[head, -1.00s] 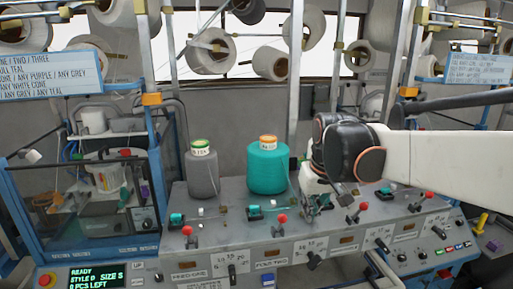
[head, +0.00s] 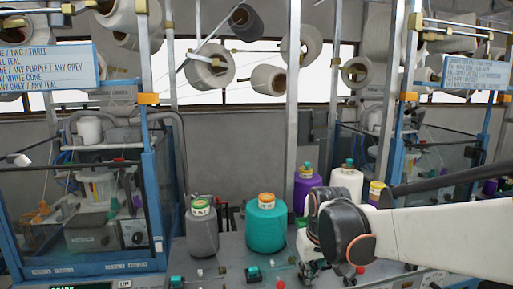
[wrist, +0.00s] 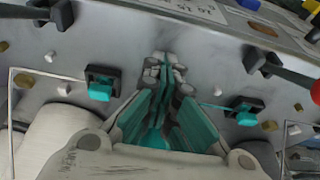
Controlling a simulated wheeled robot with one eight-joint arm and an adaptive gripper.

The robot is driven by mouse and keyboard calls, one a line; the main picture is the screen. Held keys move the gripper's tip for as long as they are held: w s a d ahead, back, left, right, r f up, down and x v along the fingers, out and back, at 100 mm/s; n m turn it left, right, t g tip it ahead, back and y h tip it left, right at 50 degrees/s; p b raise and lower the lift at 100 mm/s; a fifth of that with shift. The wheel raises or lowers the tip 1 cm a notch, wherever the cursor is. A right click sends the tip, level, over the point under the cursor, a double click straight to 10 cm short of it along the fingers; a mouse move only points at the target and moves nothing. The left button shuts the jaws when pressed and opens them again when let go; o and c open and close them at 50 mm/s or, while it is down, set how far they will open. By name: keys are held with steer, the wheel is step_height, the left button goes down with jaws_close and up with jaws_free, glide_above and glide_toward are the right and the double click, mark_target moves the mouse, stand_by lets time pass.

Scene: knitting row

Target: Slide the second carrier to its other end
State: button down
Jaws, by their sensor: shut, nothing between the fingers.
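Small black fittings with teal blocks sit in a row on the grey machine top. In the wrist view one is left of my gripper (wrist: 165,62), and another (wrist: 247,109) is to the right. In the head view two show at the bottom edge, a left one (head: 176,282) and a middle one (head: 253,273). I cannot tell which part is the second carrier. My gripper is shut and empty, pointing down over the machine top between the two fittings in the wrist view. In the head view my wrist partly hides it.
A grey cone (head: 201,232), a teal cone (head: 266,226), a purple cone (head: 306,187) and a white cone (head: 346,182) stand behind. A red-knobbed lever (wrist: 288,73) is at the right in the wrist view. A glass-sided cabinet (head: 85,215) stands left.

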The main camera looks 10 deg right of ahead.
steer(key=shift+f+b, duration=0.6)
steer(key=shift+f, duration=0.9)
steer(key=shift+s+f, duration=0.1)
step_height(320, 180, up, 4)
steer(key=p, duration=0.3)
steer(key=p+v, duration=0.1)
steer(key=v, duration=0.9)
steer(key=s+a+f+t+b, duration=0.2)
steer(key=s+f+b, duration=0.5)
steer(key=f, duration=0.3)
steer(key=s+a+f+t+b, duration=0.1)
steer(key=s+a+f+b, duration=0.1)
steer(key=s+f+b, duration=0.6)
step_height(320, 180, down, 3)
steer(key=shift+s+a+r+t+b, duration=0.1)
steer(key=shift+s+a+t+b, duration=0.15)
steer(key=shift+a+t+b, duration=0.15)
stand_by(2.5)
